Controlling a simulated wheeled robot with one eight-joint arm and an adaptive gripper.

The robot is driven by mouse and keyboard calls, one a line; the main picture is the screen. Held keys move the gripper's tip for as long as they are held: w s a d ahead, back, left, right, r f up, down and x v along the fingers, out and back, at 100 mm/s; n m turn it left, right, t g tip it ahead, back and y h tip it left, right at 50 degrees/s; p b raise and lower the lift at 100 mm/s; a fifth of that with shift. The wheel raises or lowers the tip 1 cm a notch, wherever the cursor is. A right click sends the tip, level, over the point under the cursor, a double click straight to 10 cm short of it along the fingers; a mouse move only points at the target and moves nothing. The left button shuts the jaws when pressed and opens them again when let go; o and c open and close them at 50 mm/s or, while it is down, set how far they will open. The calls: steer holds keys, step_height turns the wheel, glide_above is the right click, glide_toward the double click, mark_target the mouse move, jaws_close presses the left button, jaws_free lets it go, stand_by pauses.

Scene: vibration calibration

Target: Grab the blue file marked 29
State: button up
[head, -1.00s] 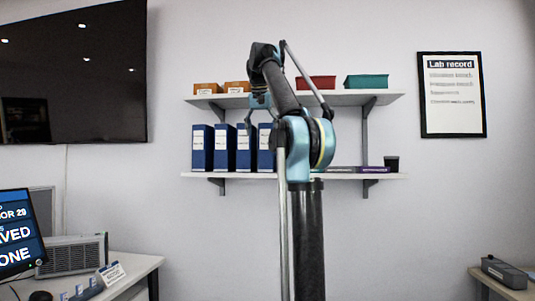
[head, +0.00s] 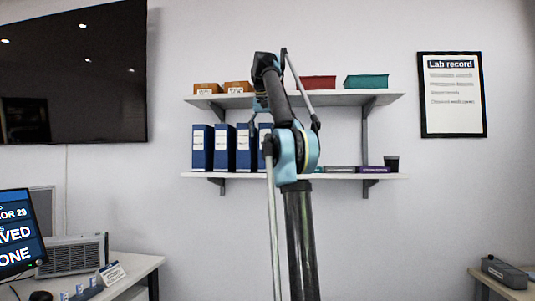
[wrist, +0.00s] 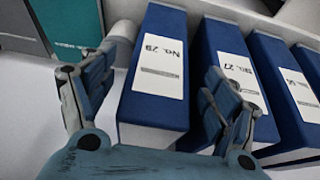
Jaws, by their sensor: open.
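The blue file marked No. 29 (wrist: 150,105) stands upright in the wrist view, its white label upside down. It lies between the two spread fingers of my open gripper (wrist: 160,80). The right finger is close to the file's right side, beside the file marked No. 27 (wrist: 228,60); I cannot tell whether they touch. In the head view, my gripper (head: 260,118) is in front of the rightmost blue file (head: 264,150), partly hidden by my arm. The file numbers are too small to read there.
More blue files (head: 224,150) stand left of it on the lower shelf (head: 330,176). In the wrist view, dark and teal books (wrist: 72,22) are on the left. The upper shelf (head: 345,98) above holds orange, red and green bins.

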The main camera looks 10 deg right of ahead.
steer(key=shift+w+d, duration=0.1)
steer(key=shift+w, duration=0.25)
steer(key=shift+x, duration=1.55)
steer(key=shift+s, duration=0.1)
steer(key=c, duration=1.6)
